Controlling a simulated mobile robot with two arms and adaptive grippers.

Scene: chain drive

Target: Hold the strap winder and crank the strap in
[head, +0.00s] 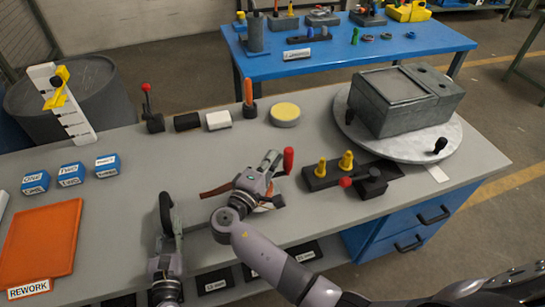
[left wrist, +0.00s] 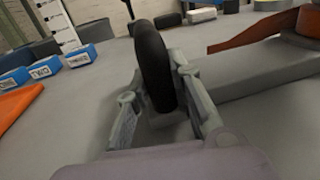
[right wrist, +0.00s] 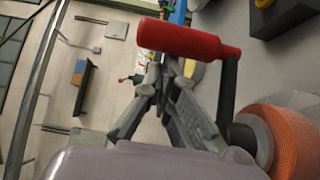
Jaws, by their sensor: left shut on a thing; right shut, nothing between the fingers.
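The strap winder stands on the grey bench. Its black grip (left wrist: 152,65) is between the fingers of my left gripper (left wrist: 160,100), which is shut on it; the grip also shows in the head view (head: 166,212). A grey bar (left wrist: 265,68) runs right from the grip. The orange strap (left wrist: 250,32) lies beyond the bar, and its wound roll (right wrist: 282,135) shows in the right wrist view. The crank's red handle (right wrist: 188,39) is on a dark arm (right wrist: 229,85). My right gripper (right wrist: 162,75) is shut and empty, fingertips close to the red handle; contact is unclear.
A black block with yellow knobs (head: 340,175) and a red-knobbed lever stands right of the winder. A grey box (head: 405,100) sits on a round turntable (head: 350,125). Blue labelled blocks (head: 72,174) and an orange rework tray (head: 42,240) are on the left.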

